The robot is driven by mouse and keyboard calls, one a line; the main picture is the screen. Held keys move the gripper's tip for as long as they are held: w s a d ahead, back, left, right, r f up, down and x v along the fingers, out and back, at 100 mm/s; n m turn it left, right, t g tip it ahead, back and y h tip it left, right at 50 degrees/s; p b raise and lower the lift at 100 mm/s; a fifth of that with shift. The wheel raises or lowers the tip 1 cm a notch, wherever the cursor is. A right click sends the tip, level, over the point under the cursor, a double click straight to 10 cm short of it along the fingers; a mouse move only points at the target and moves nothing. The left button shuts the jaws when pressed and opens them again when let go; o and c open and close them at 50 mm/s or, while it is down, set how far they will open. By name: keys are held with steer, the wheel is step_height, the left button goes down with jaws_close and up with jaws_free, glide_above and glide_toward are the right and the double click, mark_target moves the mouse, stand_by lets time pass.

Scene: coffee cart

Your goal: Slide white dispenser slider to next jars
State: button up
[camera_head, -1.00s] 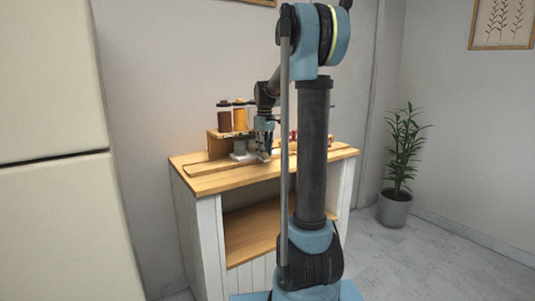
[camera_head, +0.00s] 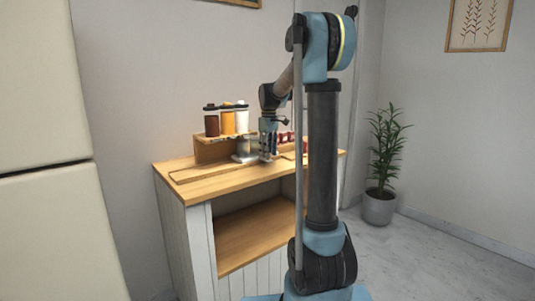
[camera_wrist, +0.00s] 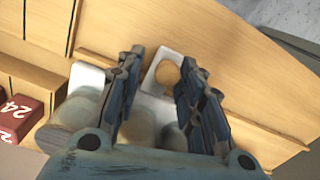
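The white dispenser slider (camera_head: 241,158) sits on the wooden counter below the jar rack, with a clear cup-like vessel on it. In the wrist view, one white end of the slider (camera_wrist: 157,77), with a tan round spot, lies between my fingertips. My gripper (camera_head: 268,157) points down at the slider's right side. In the wrist view my gripper (camera_wrist: 162,58) has its fingers apart, one on each side of that white end; whether they touch it is unclear. A dark red jar (camera_head: 211,124), an orange jar (camera_head: 228,122) and a pale jar (camera_head: 242,120) stand on the rack.
The wooden rack (camera_head: 208,148) stands at the counter's back. Red blocks (camera_head: 286,137) stand right of my gripper; numbered red blocks (camera_wrist: 18,118) show in the wrist view. The counter's front left (camera_head: 190,192) is clear. A potted plant (camera_head: 383,160) stands at right.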

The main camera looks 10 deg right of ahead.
steer(key=shift+o, duration=0.4)
steer(key=shift+r, duration=0.2)
step_height(320, 180, up, 12)
steer(key=shift+f, duration=0.25)
steer(key=shift+s, duration=0.1)
steer(key=s+d+f+m+t, duration=0.1)
steer(key=s+d+f+m, duration=0.1)
steer(key=s+f, duration=0.65)
steer(key=s+d+f+m, duration=0.2)
steer(key=s+f, duration=0.1)
steer(key=s, duration=1)
steer(key=s+d+f+m+t, duration=0.15)
steer(key=s+f, duration=0.35)
steer(key=s, duration=0.5)
steer(key=s+f+m, duration=0.3)
steer(key=s+f, duration=0.6)
steer(key=f, duration=0.2)
steer(key=shift+s+d+f, duration=0.15)
steer(key=shift+d+f, duration=0.05)
